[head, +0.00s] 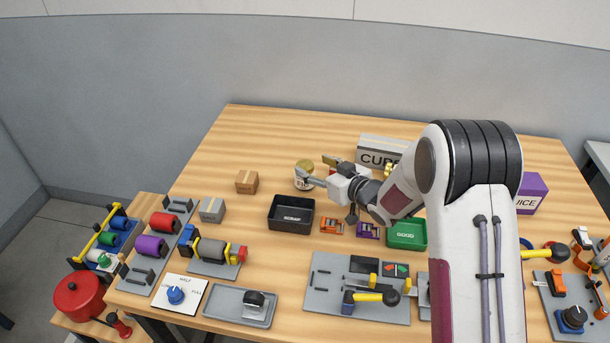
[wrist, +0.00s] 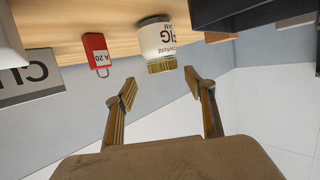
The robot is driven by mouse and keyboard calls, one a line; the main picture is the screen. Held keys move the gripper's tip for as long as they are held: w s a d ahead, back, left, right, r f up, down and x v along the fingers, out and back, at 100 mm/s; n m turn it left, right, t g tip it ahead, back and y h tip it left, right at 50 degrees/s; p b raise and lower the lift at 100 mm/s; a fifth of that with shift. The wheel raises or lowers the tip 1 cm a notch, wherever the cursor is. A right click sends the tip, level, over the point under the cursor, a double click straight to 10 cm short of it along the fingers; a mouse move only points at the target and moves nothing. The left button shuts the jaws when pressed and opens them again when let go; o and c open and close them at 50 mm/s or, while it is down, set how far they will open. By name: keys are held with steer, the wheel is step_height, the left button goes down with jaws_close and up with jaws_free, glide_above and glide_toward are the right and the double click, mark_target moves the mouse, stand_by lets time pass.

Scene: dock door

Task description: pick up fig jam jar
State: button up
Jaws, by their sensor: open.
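The fig jam jar (head: 304,174) stands on the wooden table near its middle, with a white label and a gold lid. In the wrist view the jar (wrist: 158,42) appears upside down, its lid pointing toward my gripper. My gripper (wrist: 160,88) is open and empty, with its fingers apart and the jar a little beyond the fingertips. In the head view my gripper (head: 318,170) is just right of the jar, and one finger overlaps the jar's edge. I cannot tell from these views whether they touch.
A red tag (wrist: 97,52) lies near the jar. The CUPS box (head: 380,150) stands behind my wrist. A black SCRAP bin (head: 291,214) is in front of the jar, and a small cardboard box (head: 247,182) is to its left. The table behind the jar is clear.

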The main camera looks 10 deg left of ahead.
mark_target(306, 166)
steer(key=shift+w+a+f, duration=0.3)
steer(key=shift+a+f, duration=0.1)
steer(key=shift+a, duration=0.15)
steer(key=shift+w+a+f, duration=0.25)
steer(key=shift+a+f, duration=0.1)
steer(key=shift+a, duration=0.15)
steer(key=shift+x, duration=1.05)
steer(key=shift+r, duration=0.1)
steer(key=c, duration=1.4)
